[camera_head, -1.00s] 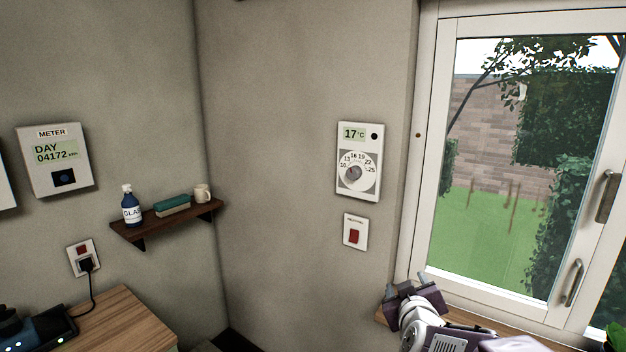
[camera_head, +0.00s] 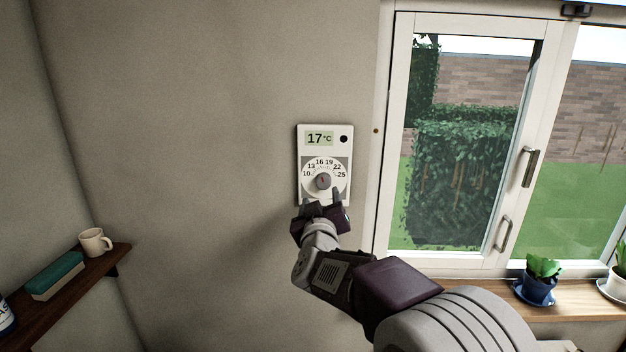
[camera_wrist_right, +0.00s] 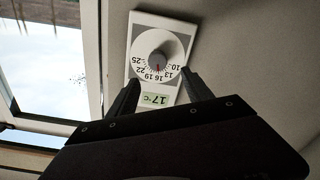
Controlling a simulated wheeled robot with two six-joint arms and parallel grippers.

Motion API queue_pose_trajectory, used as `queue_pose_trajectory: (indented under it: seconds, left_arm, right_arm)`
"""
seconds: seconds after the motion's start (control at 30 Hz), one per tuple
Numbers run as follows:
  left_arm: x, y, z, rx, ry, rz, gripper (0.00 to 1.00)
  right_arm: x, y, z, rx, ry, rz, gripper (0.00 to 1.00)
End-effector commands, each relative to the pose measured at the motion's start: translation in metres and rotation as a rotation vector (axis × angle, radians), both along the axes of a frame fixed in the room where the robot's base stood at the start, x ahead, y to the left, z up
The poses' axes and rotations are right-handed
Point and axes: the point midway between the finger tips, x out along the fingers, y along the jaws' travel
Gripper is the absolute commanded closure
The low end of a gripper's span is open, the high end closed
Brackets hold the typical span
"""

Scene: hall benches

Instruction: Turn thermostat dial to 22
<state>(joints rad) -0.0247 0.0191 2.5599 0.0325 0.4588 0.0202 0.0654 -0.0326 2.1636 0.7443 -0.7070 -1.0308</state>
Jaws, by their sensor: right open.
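The thermostat (camera_head: 313,148) is a white wall panel whose display reads 17 °C. Its round grey dial (camera_head: 323,181) sits in a ring of numbers from 10 to 25. My right gripper (camera_head: 321,200) is open just below the dial in the head view, its two fingers pointing up at it. The thermostat also shows upside down in the right wrist view (camera_wrist_right: 140,72), with the dial (camera_wrist_right: 158,64) beyond the two spread fingers (camera_wrist_right: 160,92). Nothing is between the fingers, and they look apart from the dial. My left gripper is not in view.
A window (camera_head: 398,130) with handles stands right of the thermostat, above a wooden sill (camera_head: 575,300) with potted plants (camera_head: 540,285). A shelf (camera_head: 100,265) at the left holds a cup (camera_head: 95,242) and a green-topped block (camera_head: 55,275). The wall around the thermostat is clear.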

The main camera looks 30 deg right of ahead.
Motion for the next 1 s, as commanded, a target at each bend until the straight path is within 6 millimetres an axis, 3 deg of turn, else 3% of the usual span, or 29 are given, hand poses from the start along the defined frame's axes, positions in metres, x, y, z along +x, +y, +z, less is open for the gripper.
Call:
queue_pose_trajectory:
  seconds: [0.17,0.6,0.93,1.0]
  left_arm:
    - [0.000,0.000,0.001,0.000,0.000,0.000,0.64]
    - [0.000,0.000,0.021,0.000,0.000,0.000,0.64]
    - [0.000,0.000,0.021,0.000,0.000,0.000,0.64]
    - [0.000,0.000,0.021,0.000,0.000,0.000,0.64]
  right_arm:
    - [0.004,-0.003,0.000,0.000,0.002,-0.002,0.41]
    - [0.073,-0.042,0.001,0.000,0.002,0.000,0.41]
    - [0.079,-0.045,0.000,0.000,0.000,0.001,0.41]
    - [0.079,-0.045,0.000,0.000,0.000,0.001,0.58]
